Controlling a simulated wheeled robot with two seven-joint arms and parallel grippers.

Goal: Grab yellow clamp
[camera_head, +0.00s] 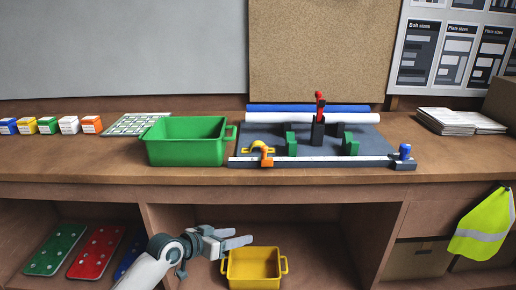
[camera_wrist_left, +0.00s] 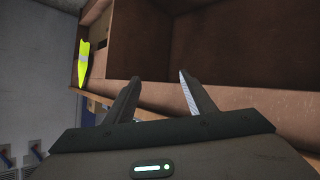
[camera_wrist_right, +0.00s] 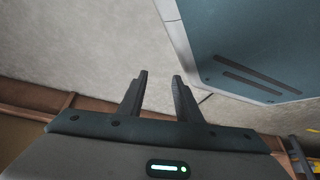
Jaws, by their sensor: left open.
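A small yellow curved piece (camera_head: 258,144), which looks like the yellow clamp, sits at the left end of the grey fixture (camera_head: 375,147) on the workbench, right of the green bin. An orange piece (camera_head: 267,158) is right beside it. My left gripper (camera_head: 246,240) is open and empty, below the bench top in front of the lower shelf, well apart from the clamp. Its spread fingers show in the left wrist view (camera_wrist_left: 159,80), with nothing between them. My right gripper (camera_wrist_right: 161,78) shows only in the right wrist view, fingers apart and empty. Neither wrist view shows the clamp.
A green bin (camera_head: 186,151) stands left of the fixture. Green blocks (camera_head: 291,144) and a red-topped black upright (camera_head: 318,128) stand on the fixture. A yellow bin (camera_head: 254,270) is below, near my left gripper. The bench edge lies between that gripper and the clamp.

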